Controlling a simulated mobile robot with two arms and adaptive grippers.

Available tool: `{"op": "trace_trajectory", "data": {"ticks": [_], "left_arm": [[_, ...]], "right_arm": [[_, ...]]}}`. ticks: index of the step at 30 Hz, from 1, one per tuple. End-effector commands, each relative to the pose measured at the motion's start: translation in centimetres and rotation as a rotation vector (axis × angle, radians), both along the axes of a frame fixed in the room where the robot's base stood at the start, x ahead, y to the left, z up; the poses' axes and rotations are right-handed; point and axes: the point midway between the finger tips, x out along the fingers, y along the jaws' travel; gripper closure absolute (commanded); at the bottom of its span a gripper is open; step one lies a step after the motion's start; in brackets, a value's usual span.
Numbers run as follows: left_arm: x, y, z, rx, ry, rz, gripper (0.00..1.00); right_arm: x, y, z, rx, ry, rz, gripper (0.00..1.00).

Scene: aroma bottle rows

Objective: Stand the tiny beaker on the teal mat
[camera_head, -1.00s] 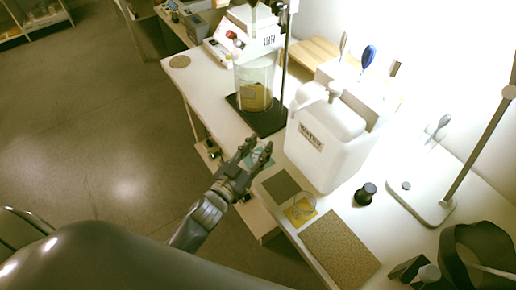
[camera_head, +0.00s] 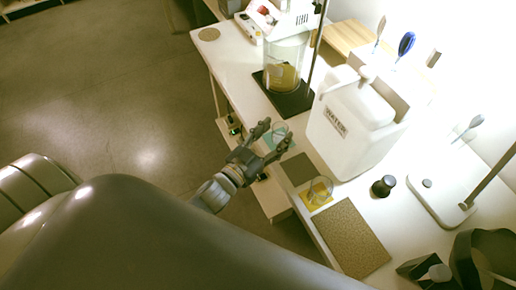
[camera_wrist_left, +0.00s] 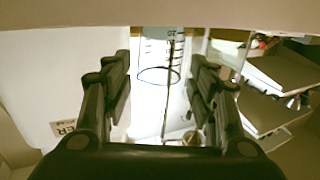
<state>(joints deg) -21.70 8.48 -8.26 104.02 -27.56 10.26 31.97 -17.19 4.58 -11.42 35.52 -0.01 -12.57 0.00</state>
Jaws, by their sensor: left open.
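The tiny beaker (camera_head: 279,129) is clear glass and looks upright on the teal mat (camera_head: 272,143), near the bench's front edge. My left gripper (camera_head: 276,133) is open, with one finger on each side of the beaker. In the left wrist view the graduated beaker (camera_wrist_left: 152,55) shows between the spread fingers (camera_wrist_left: 160,88), with a visible gap on both sides. Fingers partly cover the mat, so the beaker's exact contact with it is hard to see. My right gripper is not in view.
A large white water container (camera_head: 345,130) stands close to the right of the gripper. A large beaker of yellow liquid (camera_head: 284,78) stands behind. A grey mat (camera_head: 299,170), a clear glass vessel (camera_head: 319,188) on a yellow mat (camera_head: 309,205) and a brown mat (camera_head: 350,240) lie in front.

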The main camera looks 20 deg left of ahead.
Motion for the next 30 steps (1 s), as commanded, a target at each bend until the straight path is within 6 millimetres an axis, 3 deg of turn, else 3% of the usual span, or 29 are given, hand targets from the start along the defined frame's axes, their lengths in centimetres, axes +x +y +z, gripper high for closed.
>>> {"op": "trace_trajectory", "data": {"ticks": [6,12,18,26,29,30], "left_arm": [[-4.6,1.3,-0.3,0.001,0.005,0.000,0.47],[-7.5,2.1,-0.2,0.001,0.003,0.001,0.47],[-8.7,2.5,0.0,0.001,-0.001,0.000,0.47],[-8.8,2.5,-0.2,0.002,0.004,0.002,0.47],[-8.7,2.8,-2.4,0.009,0.048,0.015,0.47],[-8.8,3.0,-4.2,0.016,0.083,0.024,0.47]], "right_arm": [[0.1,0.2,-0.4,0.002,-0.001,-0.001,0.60],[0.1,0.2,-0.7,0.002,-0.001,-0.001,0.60],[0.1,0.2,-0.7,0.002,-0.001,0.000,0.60],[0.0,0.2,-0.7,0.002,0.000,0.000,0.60],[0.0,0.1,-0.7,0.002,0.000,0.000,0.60],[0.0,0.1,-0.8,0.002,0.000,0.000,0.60]]}}
